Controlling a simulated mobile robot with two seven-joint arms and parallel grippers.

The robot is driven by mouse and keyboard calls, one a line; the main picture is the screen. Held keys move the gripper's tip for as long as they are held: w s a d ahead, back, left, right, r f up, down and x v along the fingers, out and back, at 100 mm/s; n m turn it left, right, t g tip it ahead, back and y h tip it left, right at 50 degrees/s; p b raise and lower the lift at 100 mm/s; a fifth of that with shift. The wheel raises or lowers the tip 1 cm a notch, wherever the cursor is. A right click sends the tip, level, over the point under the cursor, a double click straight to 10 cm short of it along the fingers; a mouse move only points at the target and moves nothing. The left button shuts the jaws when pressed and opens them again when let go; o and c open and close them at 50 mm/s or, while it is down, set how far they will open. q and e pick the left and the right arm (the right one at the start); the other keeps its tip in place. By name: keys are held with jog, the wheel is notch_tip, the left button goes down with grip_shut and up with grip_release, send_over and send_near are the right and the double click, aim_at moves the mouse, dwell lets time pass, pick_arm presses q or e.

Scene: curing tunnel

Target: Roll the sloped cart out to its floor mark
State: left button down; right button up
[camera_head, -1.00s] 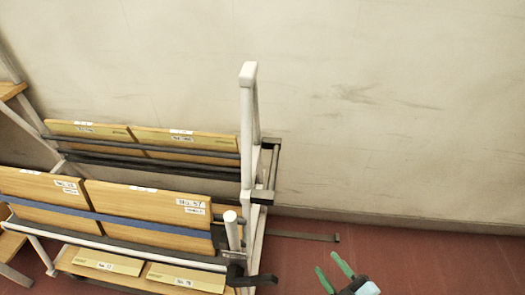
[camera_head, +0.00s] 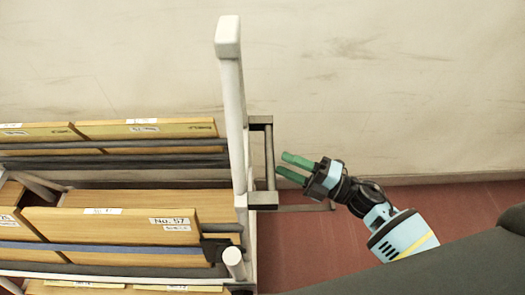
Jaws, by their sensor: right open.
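The sloped cart (camera_head: 231,110) has a white frame and tilted shelves holding wooden boards, and fills the left of the head view. A dark upright handle bar (camera_head: 270,158) stands off its right end on two brackets. My right gripper (camera_head: 282,163) is open, its green fingers pointing left at the handle bar. The fingertips are close to the bar, just to its right; I cannot tell whether they touch it. My left gripper is not in view. No floor mark is clearly recognisable.
Labelled boards (camera_head: 120,229) lie in rows on the cart. A scuffed beige wall (camera_head: 380,90) runs along the back. A thin dark strip (camera_head: 305,208) extends right from the cart's end. Red floor (camera_head: 305,250) is open to the right of the cart.

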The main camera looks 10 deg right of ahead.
jog(key=x, duration=0.7)
jog(key=shift+p, duration=0.4)
grip_shut()
